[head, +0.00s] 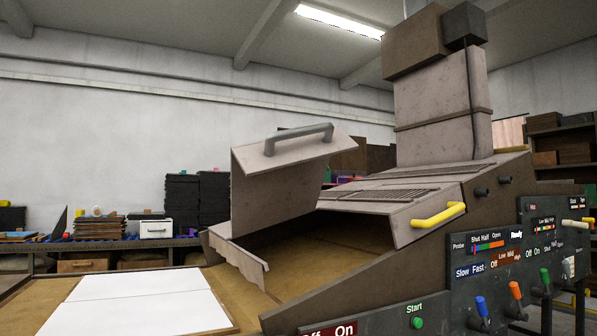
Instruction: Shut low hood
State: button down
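A pale brown machine has two hood panels with handles. The panel at the left (277,185) is raised and tilted, with a grey bar handle (298,138) along its top edge. A dark opening shows below and to its right. The panel to the right (400,205) has a yellow handle (438,214) on its front face, and its front edge hangs above the machine's bed (310,262). No label names the low hood, so I cannot tell from labels which panel it is. My gripper is not in view.
A sloped side wall (390,267) borders the bed. A dark control panel (480,250) at the right carries blue (481,306), orange (515,290) and green (545,275) levers. White sheets (145,302) lie on a board at the lower left. Shelves stand behind.

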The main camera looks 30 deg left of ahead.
aim_at(279, 177)
jog(key=i+j+u, duration=0.15)
jog(key=u, duration=0.3)
jog(key=i+u, duration=0.25)
jog(key=u, duration=0.2)
jog(key=i+u, duration=0.2)
jog(key=u, duration=0.3)
jog(key=i+l+u, duration=0.1)
jog(key=u, duration=0.35)
jog(key=i, duration=0.1)
